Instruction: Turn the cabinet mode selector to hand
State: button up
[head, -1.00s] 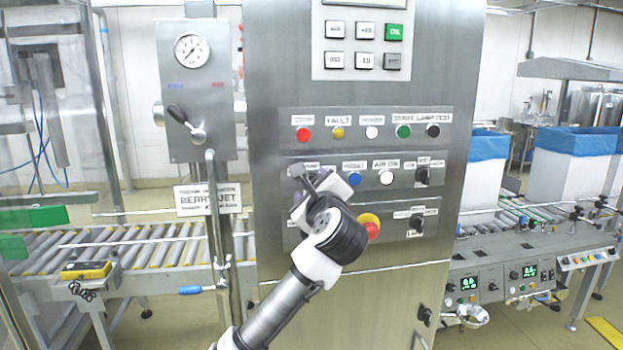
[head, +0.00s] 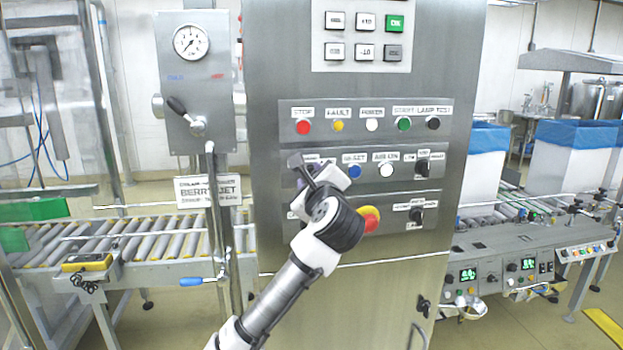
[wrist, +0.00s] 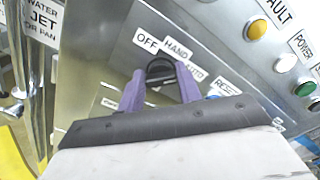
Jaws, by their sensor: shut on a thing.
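The mode selector is a black knob (wrist: 160,67) on the steel cabinet front, under the labels OFF, HAND and AUTO in the wrist view. My gripper (wrist: 161,80) has its purple fingers on either side of the knob and is shut on it. Which label the knob points to is not clear. In the head view my gripper (head: 312,180) is at the left end of the middle row on the cabinet (head: 360,80); my wrist hides the knob there.
A red and yellow emergency stop button (head: 369,219) sits close to the right of my wrist. A blue reset button (head: 354,171), a white button (head: 386,171) and another black selector (head: 422,166) share the row. A valve lever (head: 178,106) stands on the left.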

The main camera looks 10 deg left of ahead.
jog(key=shift+f, duration=0.1)
jog(key=n+b, duration=0.3)
jog(key=n, duration=0.5)
jog(key=shift+a+f+n, duration=0.1)
jog(key=shift+f+n, duration=0.05)
jog(key=shift+n, duration=0.15)
dwell(0.3)
jog(key=o, duration=1)
